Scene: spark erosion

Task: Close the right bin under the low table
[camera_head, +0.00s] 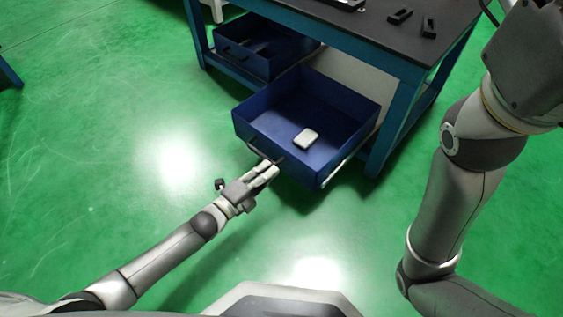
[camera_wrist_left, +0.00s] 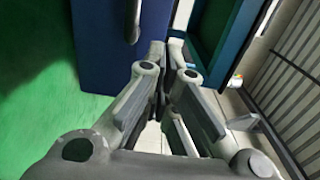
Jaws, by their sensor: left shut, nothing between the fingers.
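The right bin (camera_head: 246,122) is a blue drawer under the low table (camera_head: 400,65), pulled well out toward me. A small white block (camera_head: 306,138) lies inside it. A dark handle (camera_head: 264,151) is on its front face. My left gripper (camera_head: 272,170) is shut and empty, close to the bin's front just below the handle; I cannot tell whether it touches. The left wrist view shows the shut fingers (camera_wrist_left: 172,55) beside the blue bin front (camera_wrist_left: 98,40) and the handle (camera_wrist_left: 133,20). My right gripper is out of view; only the right arm shows.
A second blue bin (camera_head: 223,45) on the left also stands pulled out, with items inside. Dark parts (camera_head: 400,16) lie on the tabletop. A table leg (camera_head: 383,135) stands right of the right bin. The green floor (camera_head: 110,130) on the left is clear.

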